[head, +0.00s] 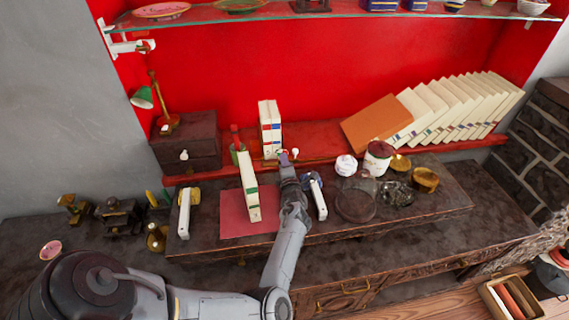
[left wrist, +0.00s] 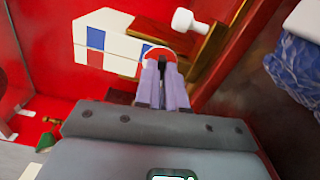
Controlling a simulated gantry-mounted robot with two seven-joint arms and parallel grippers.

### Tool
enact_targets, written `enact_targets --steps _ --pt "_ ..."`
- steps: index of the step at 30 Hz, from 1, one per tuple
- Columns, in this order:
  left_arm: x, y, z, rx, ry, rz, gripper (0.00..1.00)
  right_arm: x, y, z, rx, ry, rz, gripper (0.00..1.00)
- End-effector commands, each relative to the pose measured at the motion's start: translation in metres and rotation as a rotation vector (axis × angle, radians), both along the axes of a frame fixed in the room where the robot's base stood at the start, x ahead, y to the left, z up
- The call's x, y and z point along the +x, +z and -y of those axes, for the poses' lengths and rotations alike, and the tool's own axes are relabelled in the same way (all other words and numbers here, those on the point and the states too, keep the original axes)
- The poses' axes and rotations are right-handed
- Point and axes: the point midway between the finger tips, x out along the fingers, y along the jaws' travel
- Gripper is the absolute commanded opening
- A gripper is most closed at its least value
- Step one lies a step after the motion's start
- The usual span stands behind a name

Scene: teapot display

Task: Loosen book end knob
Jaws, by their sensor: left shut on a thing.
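My left gripper (head: 285,158) reaches over the desk to the foot of the small group of white books (head: 270,125) on the red shelf. In the left wrist view, its lilac fingers (left wrist: 162,82) are shut on a small round white-and-red knob (left wrist: 160,52), partly hidden by the fingertips. A second white knob (left wrist: 183,19) stands free on the brown wooden book end (left wrist: 185,45). It also shows in the head view (head: 295,153), just right of the fingers. Most of the book end is hidden. My right gripper is out of view.
A white book (head: 249,187) stands on the red mat (head: 235,221) left of my arm. A white-handled item (head: 318,198) lies close on the right. A row of books (head: 440,108) leans behind.

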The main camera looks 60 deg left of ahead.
Motion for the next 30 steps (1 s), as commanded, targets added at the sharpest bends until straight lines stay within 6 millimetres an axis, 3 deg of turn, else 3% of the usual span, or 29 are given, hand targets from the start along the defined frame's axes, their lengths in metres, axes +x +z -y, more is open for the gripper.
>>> enact_targets --steps 30 --pt "0.0 -0.004 0.0 -0.359 0.001 0.874 0.0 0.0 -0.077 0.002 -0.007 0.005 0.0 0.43"
